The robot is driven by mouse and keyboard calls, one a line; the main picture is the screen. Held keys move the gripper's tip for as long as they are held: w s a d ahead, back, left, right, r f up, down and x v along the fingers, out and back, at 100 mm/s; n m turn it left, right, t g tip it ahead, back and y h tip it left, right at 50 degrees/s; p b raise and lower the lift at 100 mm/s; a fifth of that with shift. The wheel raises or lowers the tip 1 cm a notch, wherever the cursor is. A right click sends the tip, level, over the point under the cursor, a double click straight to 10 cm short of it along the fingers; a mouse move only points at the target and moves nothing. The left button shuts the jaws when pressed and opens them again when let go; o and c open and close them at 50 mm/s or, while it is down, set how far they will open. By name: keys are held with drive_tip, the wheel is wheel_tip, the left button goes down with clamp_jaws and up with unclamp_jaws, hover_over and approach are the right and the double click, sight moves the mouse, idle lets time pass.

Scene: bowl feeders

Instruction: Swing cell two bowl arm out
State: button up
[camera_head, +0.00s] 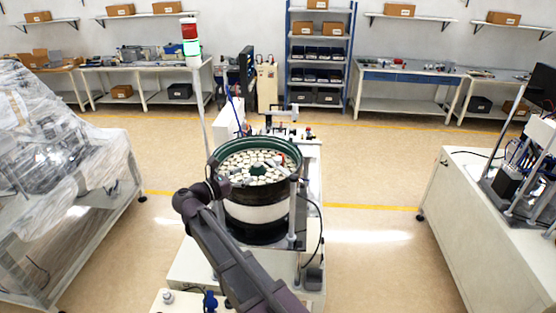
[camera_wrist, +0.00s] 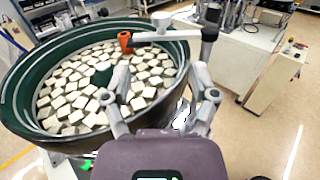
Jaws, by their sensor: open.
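The bowl feeder (camera_head: 262,213) stands on a machine in the middle of the head view. Its green bowl is full of pale square pieces and fills the left of the wrist view (camera_wrist: 28,100). A white bowl arm (camera_wrist: 170,35) with an orange-red tip (camera_wrist: 125,40) reaches in over the bowl from a grey post (camera_wrist: 209,35) at the right rim. The red tip also shows in the head view (camera_head: 281,159). My gripper (camera_wrist: 160,78) is open and empty near the bowl's rim, below the bowl arm in the wrist picture and apart from it.
A wrapped machine (camera_head: 65,150) stands at the left and another bench (camera_head: 475,205) at the right. A signal tower (camera_head: 191,50) rises behind the bowl. Floor is clear on both sides of the feeder machine.

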sight(277, 158)
drive_tip(key=x, duration=1.3)
drive_tip(key=shift+w+d, duration=0.25)
clamp_jaws()
drive_tip(key=shift+a, duration=0.1)
